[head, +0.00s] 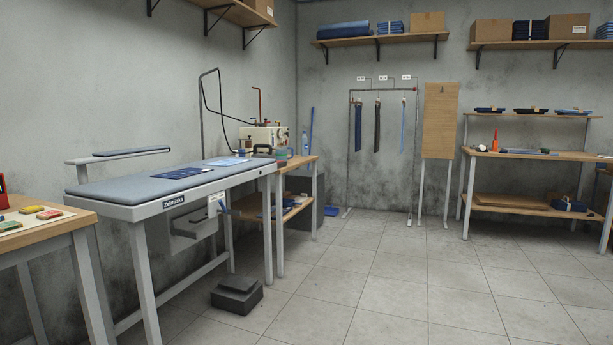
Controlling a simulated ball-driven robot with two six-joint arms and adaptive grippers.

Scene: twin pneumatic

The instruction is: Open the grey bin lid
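Neither of my grippers shows in the head view. A grey box-like thing (320,190) stands on the floor in the far corner, behind the small wooden table; it may be the grey bin. The table and its legs hide much of it. I cannot make out a lid or whether it is open or shut.
A long ironing table (160,185) stands at the left, with a dark pedal (237,294) on the floor before it. The small wooden table (300,162) adjoins it. A wooden workbench (540,155) stands at the right. The tiled floor (400,285) in the middle is clear.

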